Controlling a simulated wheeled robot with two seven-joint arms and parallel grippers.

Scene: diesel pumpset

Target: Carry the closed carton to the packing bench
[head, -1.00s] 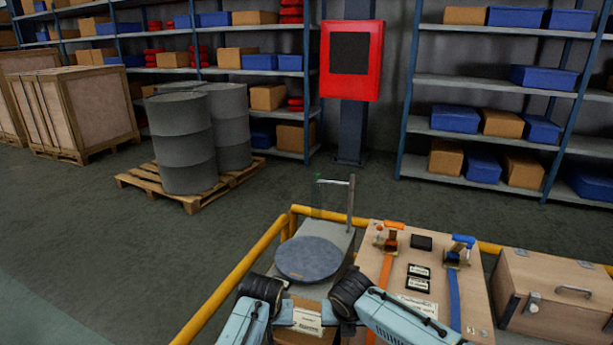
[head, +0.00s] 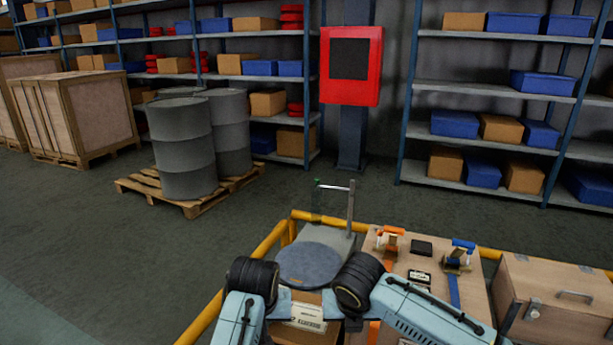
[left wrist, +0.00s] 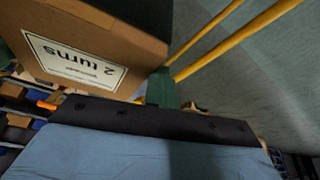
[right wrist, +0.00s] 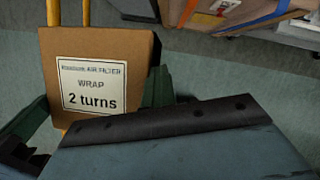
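The closed brown carton (head: 306,297) with a white label is between my two forearms at the bottom of the head view, low in front of the round grey turntable. The left wrist view shows the carton (left wrist: 95,40) upside down, with a green finger of my left gripper (left wrist: 162,88) at its side. In the right wrist view the carton's label (right wrist: 92,84) reads "WRAP 2 turns". A green finger of my right gripper (right wrist: 157,88) is against or very close to the carton's right side. No packing bench is clearly identifiable.
The grey turntable (head: 309,264) and its post stand inside yellow rails (head: 263,252). A wooden board with orange and blue strap tools (head: 421,248) and a wooden chest (head: 550,295) are at right. Drums (head: 182,147) stand on a pallet at left; floor between is clear.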

